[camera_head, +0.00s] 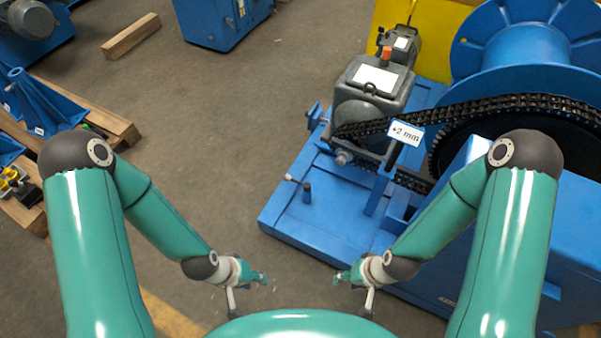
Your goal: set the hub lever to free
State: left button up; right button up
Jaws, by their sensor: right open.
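A small lever with a pale knob (298,183) stands on a short blue post at the left part of the blue base frame (290,222). I cannot tell which of the two is the hub lever, and no free marking is readable. My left gripper (248,289) is low in the view, left of the base frame, with its fingers apart and empty. My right gripper (354,289) is open and empty near the frame's front edge. Neither gripper touches a lever.
A grey gearbox (372,97), black chain (480,107), "+2 mm" tag (406,133) and large blue drum (525,45) occupy the right side. A pallet with blue parts (48,105) lies at left. A wooden beam (131,36) lies behind. The middle floor is clear.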

aim_at(307, 187)
jog(key=u, duration=0.05)
jog(key=i, duration=0.4)
jog(key=z, duration=0.2)
jog(key=k, duration=0.9)
jog(key=u, duration=0.35)
jog(key=i, duration=1)
jog(key=z, duration=1.85)
